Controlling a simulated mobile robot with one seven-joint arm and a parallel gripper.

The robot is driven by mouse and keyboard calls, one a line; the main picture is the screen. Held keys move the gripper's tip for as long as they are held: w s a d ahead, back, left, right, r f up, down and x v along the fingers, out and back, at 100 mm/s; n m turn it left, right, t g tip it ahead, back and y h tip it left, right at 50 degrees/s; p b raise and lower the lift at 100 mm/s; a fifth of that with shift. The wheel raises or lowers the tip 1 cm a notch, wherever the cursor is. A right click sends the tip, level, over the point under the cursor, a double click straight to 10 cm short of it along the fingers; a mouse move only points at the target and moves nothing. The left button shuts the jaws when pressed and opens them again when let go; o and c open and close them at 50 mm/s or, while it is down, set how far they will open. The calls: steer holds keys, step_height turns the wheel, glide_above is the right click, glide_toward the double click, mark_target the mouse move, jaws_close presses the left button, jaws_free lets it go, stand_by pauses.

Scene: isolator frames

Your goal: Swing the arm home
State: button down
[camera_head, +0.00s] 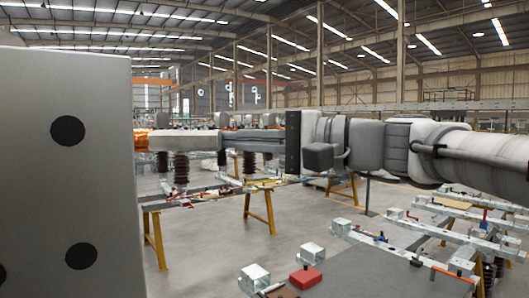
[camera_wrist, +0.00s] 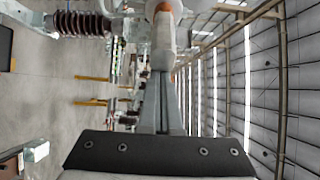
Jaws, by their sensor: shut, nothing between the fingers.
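My arm reaches across the head view from the right edge toward the left, roughly level. My gripper (camera_head: 226,140) is at its left end, past a dark mounting plate, with its grey fingers together. In the wrist view my gripper (camera_wrist: 162,76) also shows its long grey fingers shut. A pale bar with an orange end (camera_wrist: 165,25) lies in line beyond the fingertips; I cannot tell whether they touch. An isolator frame (camera_head: 215,192) with brown ribbed insulators (camera_head: 181,170) stands behind and below the gripper.
Yellow trestles (camera_head: 259,211) support the frame. At the lower right are a grey tabletop (camera_head: 365,276), a red block (camera_head: 305,278) and more metal frames (camera_head: 450,236). A large grey panel with black discs (camera_head: 68,190) fills the left. Open floor lies between.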

steer(key=s+a+m+t+h+b, duration=0.2)
steer(key=s+t+b, duration=0.1)
steer(key=s, duration=1.3)
steer(key=shift+s+m+t, duration=0.15)
steer(key=shift+m+t, duration=0.25)
steer(key=shift+t, duration=0.1)
